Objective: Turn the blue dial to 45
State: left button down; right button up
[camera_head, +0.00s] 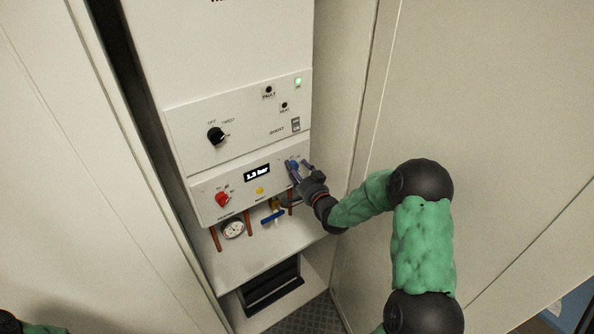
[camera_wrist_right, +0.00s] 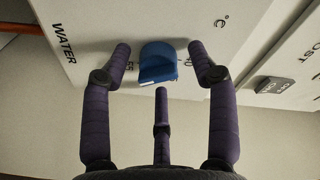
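The blue dial (camera_wrist_right: 158,62) is on the white boiler panel, beside the label WATER. Numbers that look like 55 and 40 stand at its two sides in the right wrist view, partly hidden. A pale mark shows at its lower left edge. My right gripper (camera_wrist_right: 159,50) is open, with one purple finger on each side of the dial and a third below it; gaps show between fingers and dial. In the head view the right gripper (camera_head: 301,171) is at the panel's right side and covers most of the dial. My left gripper is out of view.
The panel also has a red knob (camera_head: 222,199), a display (camera_head: 257,172) reading about 1.3 bar, a yellow button (camera_head: 260,190) and a black knob (camera_head: 216,136). Below are a gauge (camera_head: 233,229), copper pipes and a blue valve handle (camera_head: 272,217). Walls stand close on both sides.

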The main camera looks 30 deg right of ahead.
jog(key=c, duration=1.1)
jog(key=shift+r, duration=0.1)
